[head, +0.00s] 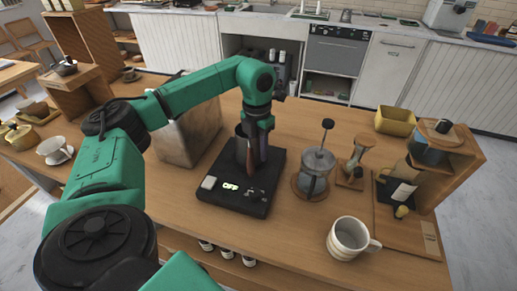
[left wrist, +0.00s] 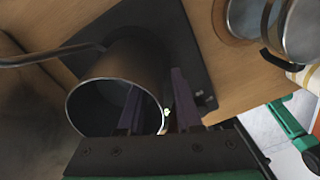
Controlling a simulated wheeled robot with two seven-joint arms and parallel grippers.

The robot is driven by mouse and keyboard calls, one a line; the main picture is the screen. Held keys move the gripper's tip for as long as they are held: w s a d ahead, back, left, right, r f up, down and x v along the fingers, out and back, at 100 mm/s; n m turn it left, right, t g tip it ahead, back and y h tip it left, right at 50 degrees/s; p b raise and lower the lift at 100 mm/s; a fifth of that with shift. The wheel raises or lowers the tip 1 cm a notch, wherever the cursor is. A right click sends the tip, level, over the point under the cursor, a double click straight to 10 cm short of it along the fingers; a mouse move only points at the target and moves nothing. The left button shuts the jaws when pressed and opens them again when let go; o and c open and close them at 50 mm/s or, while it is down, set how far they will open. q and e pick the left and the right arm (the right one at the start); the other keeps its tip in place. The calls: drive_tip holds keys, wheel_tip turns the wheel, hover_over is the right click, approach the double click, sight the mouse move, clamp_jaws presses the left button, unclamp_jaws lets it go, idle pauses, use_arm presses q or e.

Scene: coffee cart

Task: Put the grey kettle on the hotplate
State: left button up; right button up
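The grey kettle (left wrist: 130,68) is dark and open-topped, with a thin spout toward the left in the left wrist view. In the head view the kettle (head: 241,146) is mostly hidden behind my left gripper (head: 257,150). It appears to stand upright on the black hotplate (head: 262,207), whose display reads OFF; the plate also shows under it in the left wrist view (left wrist: 188,50). My left gripper (left wrist: 158,112) straddles the kettle's wall, one finger inside the rim and one outside. The fingers look apart, with a gap at the wall. My right gripper is not in view.
A glass press (head: 314,172) stands just right of the hotplate, with an hourglass-shaped dripper stand (head: 354,165) beyond. A striped mug (head: 348,238) is at front right. A metallic box (head: 190,130) stands close on the left. Bare wood lies between hotplate and mug.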

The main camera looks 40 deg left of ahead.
use_arm(q)
drive_tip(key=shift+r, duration=0.5)
wheel_tip(320, 180, up, 11)
drive_tip(key=shift+a+r, duration=0.2)
drive_tip(key=shift+a, duration=0.05)
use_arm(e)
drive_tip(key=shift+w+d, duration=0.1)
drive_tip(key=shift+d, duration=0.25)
use_arm(q)
drive_tip(key=shift+w, duration=0.1)
